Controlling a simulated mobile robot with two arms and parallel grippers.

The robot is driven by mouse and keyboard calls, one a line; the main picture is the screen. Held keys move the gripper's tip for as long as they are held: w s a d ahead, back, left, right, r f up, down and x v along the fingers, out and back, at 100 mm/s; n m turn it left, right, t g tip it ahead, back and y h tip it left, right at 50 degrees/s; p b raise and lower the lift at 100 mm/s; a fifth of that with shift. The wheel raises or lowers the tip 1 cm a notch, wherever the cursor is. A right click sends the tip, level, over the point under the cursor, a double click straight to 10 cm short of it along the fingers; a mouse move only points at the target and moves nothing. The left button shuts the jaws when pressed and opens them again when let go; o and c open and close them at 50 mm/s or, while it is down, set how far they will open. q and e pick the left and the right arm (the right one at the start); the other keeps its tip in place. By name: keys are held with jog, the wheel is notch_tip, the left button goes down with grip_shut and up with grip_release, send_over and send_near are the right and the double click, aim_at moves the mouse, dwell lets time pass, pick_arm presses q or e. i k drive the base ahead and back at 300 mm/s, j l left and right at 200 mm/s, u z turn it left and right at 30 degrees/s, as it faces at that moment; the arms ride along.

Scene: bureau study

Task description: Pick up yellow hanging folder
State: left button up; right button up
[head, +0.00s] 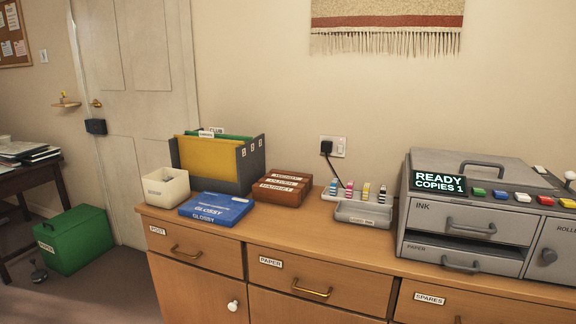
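The yellow hanging folder (208,159) stands upright at the front of a dark grey file box (249,163) on the wooden cabinet. A green folder (232,136) with a white tab stands behind it in the same box. The yellow folder's lower edge is partly hidden behind a blue box marked GLOSSY and a cream pot. Neither of my grippers shows in the head view.
The blue GLOSSY box (217,207) and the cream pot (165,186) stand in front of the file box. Brown labelled boxes (283,187) stand to its right. Farther right are a grey tray (361,213) and a large grey copier (470,215). A green bin (78,240) stands on the floor.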

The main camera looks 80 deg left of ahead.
aim_at(205, 156)
jog(key=u, duration=3.2)
